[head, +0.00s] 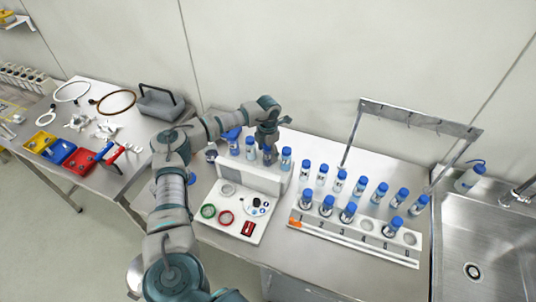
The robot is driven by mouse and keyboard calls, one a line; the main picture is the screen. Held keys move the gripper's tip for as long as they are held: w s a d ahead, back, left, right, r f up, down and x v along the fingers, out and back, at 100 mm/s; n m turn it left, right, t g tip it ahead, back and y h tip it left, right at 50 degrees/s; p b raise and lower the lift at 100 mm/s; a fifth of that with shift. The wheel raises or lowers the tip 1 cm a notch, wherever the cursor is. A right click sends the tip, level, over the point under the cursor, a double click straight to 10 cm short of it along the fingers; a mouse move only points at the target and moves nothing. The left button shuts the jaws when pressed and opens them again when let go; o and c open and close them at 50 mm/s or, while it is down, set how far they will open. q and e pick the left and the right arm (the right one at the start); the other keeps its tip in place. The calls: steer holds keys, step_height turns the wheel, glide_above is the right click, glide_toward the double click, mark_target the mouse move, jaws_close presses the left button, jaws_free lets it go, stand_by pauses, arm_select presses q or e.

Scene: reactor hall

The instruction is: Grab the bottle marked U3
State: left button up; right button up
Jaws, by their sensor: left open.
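Several blue-capped bottles stand on the steel bench. A group stands behind the white panel box, including one at its right end (286,158) and one on the left (250,148). My left gripper (267,146) is open and points down at this group, over a bottle it partly covers. I cannot tell whether its fingers touch that bottle. More blue-capped bottles (340,180) stand in and behind a white numbered rack (345,240) on the right. The bottle labels are too small to read, so I cannot tell which is U3. My right gripper is not in view.
The white panel box (236,205) with coloured rings stands in front of the gripper. A metal frame (420,120) rises behind the rack bottles. A sink (480,240) and a wash bottle (469,177) are right. A side table with coloured bins (60,150) is left.

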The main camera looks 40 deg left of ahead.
arm_select(q)
steer(key=shift+a, duration=0.15)
steer(key=c, duration=1)
steer(key=shift+c, duration=1.3)
